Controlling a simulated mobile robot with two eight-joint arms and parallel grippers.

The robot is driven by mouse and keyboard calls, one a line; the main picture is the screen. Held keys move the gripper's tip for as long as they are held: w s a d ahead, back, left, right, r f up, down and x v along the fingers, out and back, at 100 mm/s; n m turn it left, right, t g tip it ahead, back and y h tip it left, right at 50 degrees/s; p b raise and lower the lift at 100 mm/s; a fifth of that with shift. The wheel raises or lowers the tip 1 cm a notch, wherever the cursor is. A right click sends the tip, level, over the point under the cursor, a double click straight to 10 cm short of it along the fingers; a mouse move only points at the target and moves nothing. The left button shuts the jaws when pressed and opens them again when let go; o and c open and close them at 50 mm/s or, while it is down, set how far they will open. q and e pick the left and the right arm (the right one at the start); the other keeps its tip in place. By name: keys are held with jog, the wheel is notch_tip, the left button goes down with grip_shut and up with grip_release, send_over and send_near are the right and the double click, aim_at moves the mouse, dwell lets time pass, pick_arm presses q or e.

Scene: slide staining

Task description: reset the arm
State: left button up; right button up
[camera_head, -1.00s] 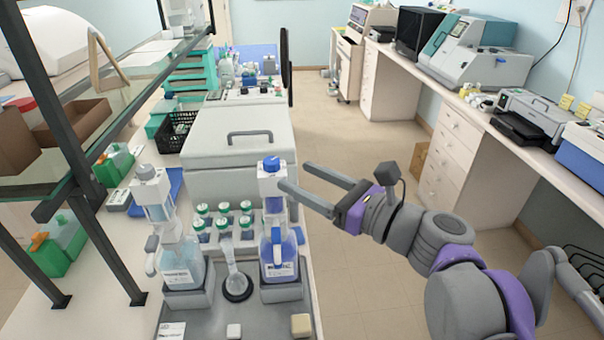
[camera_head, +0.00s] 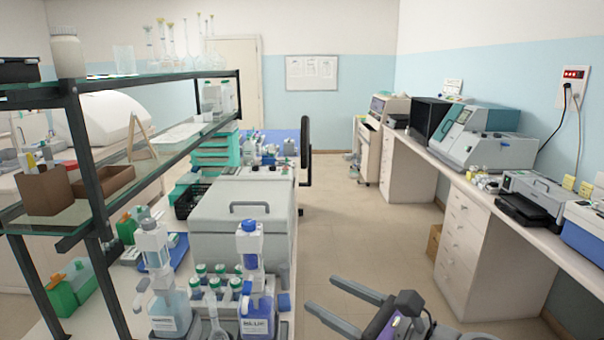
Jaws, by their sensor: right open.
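My right gripper (camera_head: 325,306) is low in the head view, right of the bench, over the aisle floor. Its two fingers are spread apart with nothing between them. It is apart from the blue-liquid bottle (camera_head: 257,312) on the bench to its left. My left gripper does not show.
On the bench stand a second bottle with pale blue liquid (camera_head: 169,308), several green-capped vials (camera_head: 219,283) and a large grey box (camera_head: 240,217). A dark-framed glass shelf (camera_head: 90,160) rises at left. The aisle floor (camera_head: 350,235) is clear. A white counter (camera_head: 480,180) runs along the right.

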jog(key=s+a+f+n+g+h, duration=0.1)
jog(key=s+f+n+g+h, duration=0.25)
jog(key=f+n, duration=0.65)
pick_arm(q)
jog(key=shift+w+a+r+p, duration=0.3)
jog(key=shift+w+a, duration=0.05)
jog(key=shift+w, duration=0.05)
pick_arm(e)
jog(key=s+d+f+n+g+h, duration=0.1)
jog(key=s+d+f+n+h, duration=0.2)
jog(key=f, duration=0.4)
jog(key=s+d+f+n+h, duration=0.3)
jog(key=s+d+f+n, duration=0.1)
jog(key=d+f+n, duration=0.1)
jog(key=s+d+f+n+g+h, duration=0.1)
jog(key=s+d+f+n+h, duration=0.2)
jog(key=f, duration=0.5)
jog(key=s+d+n, duration=0.1)
jog(key=d+n, duration=0.1)
jog(key=n, duration=0.1)
jog(key=shift+s+f+n+g, duration=0.3)
jog(key=shift+s+f+g, duration=0.05)
jog(key=shift+f, duration=0.05)
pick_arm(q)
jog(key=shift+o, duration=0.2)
